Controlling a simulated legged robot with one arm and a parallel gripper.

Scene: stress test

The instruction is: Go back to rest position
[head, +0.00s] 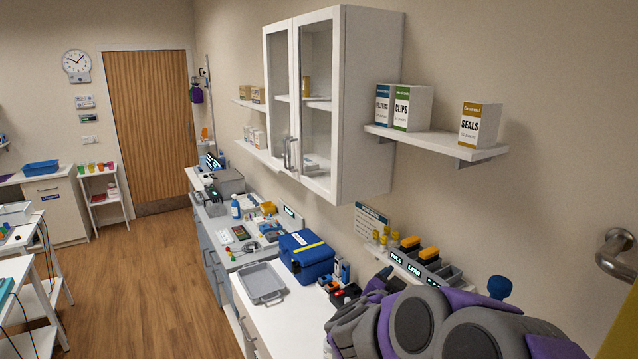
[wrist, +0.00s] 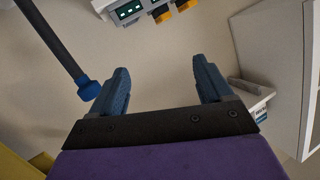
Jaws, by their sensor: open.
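My gripper (wrist: 162,88) shows in the wrist view with its two blue fingers spread wide apart. It is open, and nothing is between the fingers. In the head view my grey and purple arm fills the lower right, in front of the wall and the counter's near end. The fingers cannot be made out in the head view.
A counter (head: 275,312) runs along the wall with a blue case (head: 306,262) and a grey tray (head: 262,284). A glass-door cabinet (head: 363,110) and a shelf (head: 430,142) hang above. A metal handle (head: 618,252) is at far right. The wood floor (head: 150,270) at left is clear.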

